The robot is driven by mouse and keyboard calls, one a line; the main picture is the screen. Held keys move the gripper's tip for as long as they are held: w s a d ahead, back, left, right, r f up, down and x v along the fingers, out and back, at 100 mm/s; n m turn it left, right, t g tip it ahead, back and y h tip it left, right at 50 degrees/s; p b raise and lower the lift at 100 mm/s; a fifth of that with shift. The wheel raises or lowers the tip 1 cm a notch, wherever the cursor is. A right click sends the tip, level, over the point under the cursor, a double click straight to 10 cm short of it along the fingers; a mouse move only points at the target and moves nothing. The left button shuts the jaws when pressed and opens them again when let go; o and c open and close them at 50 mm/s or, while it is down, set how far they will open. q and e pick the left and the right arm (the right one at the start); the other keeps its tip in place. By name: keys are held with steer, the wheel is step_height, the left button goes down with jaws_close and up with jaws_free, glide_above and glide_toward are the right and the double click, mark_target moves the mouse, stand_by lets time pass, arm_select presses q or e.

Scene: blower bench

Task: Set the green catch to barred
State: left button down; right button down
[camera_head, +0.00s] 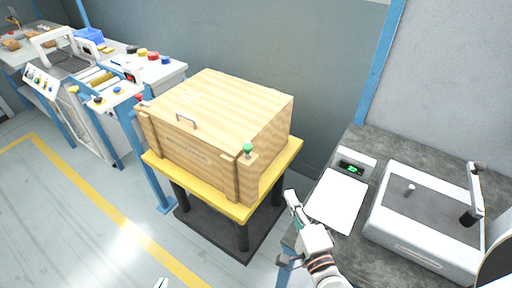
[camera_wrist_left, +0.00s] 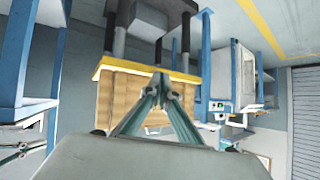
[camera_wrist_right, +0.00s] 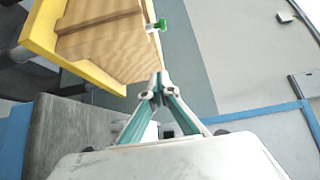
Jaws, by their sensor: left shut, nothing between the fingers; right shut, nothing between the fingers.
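The green catch (camera_head: 248,148) is a small green knob at the top of the near right corner of a wooden crate (camera_head: 225,100). In the right wrist view the green catch (camera_wrist_right: 161,25) sits on a pale piece at the crate's edge. Its exact setting is too small to read. My right gripper (camera_head: 291,197) is shut and empty, to the lower right of the catch and apart from it. Its closed tips show in the right wrist view (camera_wrist_right: 159,80). My left gripper (camera_head: 161,284) barely enters the head view at the bottom edge; its closed, empty tips show in the left wrist view (camera_wrist_left: 160,82).
The crate, with a metal handle (camera_head: 186,120), stands on a yellow-topped table (camera_head: 199,196). On the right, a grey bench (camera_head: 387,150) carries a white sheet, a green display (camera_head: 350,169) and a white machine (camera_head: 425,220). A control bench (camera_head: 110,85) stands at the left. The floor in front is clear.

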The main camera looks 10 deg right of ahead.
steer(key=shift+w, duration=0.15)
steer(key=p, duration=0.2)
glide_toward(257, 155)
steer(key=w+d+r, duration=0.2)
steer(key=w+d, duration=0.1)
steer(key=w, duration=0.6)
arm_select(q)
steer(key=shift+s+a+f+b, duration=0.25)
steer(key=shift+s+a+b, duration=0.1)
steer(key=shift+a, duration=0.3)
arm_select(e)
steer(key=shift+w+a, duration=0.3)
steer(key=shift+a, duration=0.6)
steer(key=shift+w+a, duration=0.35)
steer(key=shift+a, duration=0.55)
steer(key=shift+r, duration=0.1)
